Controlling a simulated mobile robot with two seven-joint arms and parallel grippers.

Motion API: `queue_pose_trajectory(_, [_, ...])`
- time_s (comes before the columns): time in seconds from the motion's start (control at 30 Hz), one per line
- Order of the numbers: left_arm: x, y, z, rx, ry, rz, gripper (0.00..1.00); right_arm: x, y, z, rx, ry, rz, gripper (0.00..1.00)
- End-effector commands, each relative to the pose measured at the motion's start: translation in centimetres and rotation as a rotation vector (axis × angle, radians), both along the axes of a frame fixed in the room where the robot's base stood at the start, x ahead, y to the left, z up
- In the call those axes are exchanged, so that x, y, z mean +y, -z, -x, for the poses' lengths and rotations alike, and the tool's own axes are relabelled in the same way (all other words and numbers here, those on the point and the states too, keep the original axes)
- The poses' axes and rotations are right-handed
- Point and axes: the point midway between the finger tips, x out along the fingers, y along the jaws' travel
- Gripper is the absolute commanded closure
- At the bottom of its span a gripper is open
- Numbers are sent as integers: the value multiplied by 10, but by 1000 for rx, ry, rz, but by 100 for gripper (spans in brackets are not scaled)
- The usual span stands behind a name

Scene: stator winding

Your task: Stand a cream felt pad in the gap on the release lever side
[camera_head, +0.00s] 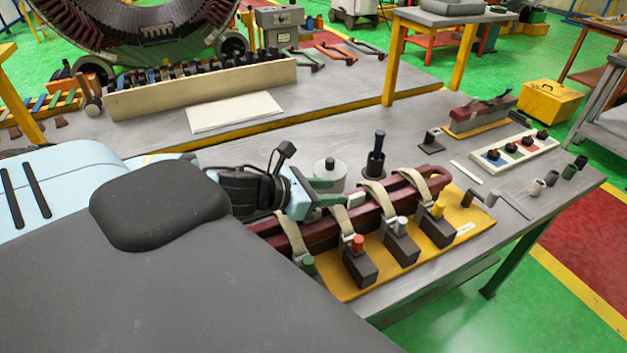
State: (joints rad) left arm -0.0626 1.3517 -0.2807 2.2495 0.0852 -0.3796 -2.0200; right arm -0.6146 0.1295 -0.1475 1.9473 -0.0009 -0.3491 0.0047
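My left gripper (347,199) reaches in from the left over the dark red coil (320,231). A small cream piece, looking like the felt pad (356,201), is at its fingertips, and the fingers look shut on it. The piece is close above the coil; whether it touches cannot be told. The coil lies on an orange board (462,236) under cream straps (377,193), beside dark blocks with green, red, white and yellow knobs (358,243). A dark lever-like part (474,197) is at the board's right end. The gap cannot be made out. My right gripper is not in view.
A black post (377,160) and a round grey part (329,173) stand behind the coil.

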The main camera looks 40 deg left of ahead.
Motion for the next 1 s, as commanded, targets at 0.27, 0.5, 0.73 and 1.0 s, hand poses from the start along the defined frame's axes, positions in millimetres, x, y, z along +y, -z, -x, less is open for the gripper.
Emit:
queue_pose_trajectory(0.27, [8, 0, 9, 5, -11, -2, 63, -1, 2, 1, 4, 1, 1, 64])
queue_pose_trajectory(0.5, [9, -4, 16, 4, -7, -3, 63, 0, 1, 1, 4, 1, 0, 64])
queue_pose_trajectory(0.73, [9, -7, 19, 3, -2, -1, 63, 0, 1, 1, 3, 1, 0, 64])
queue_pose_trajectory(1.0, [8, -8, 21, 2, 1, 1, 63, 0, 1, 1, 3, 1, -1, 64])
